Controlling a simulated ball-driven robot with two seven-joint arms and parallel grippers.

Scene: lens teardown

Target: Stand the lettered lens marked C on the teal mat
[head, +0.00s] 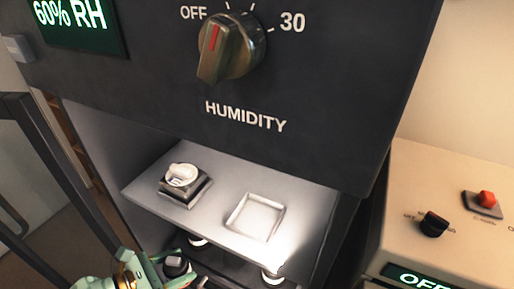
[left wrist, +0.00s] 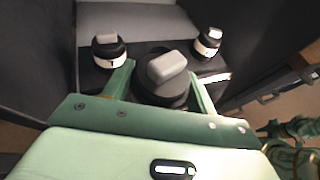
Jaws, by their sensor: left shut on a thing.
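My left gripper (head: 170,268) comes in at the bottom left of the head view, below the cabinet shelf. In the left wrist view its green fingers (left wrist: 163,82) are shut on a dark round lens (left wrist: 160,93) with a grey block-like top. This held lens shows only partly in the head view (head: 176,266). Two more dark lenses with white bands stand behind it, one at left (left wrist: 108,48) and one at right (left wrist: 208,43). Their marks are too small to read, and no letter shows on the held lens. I see no teal mat. My right gripper is not in view.
A dark cabinet front with a humidity dial (head: 230,47) overhangs the shelf (head: 150,192). On the shelf are a white-topped piece on a dark square base (head: 185,190) and an empty square frame (head: 257,218). A beige box (head: 455,170) with a red button stands at right.

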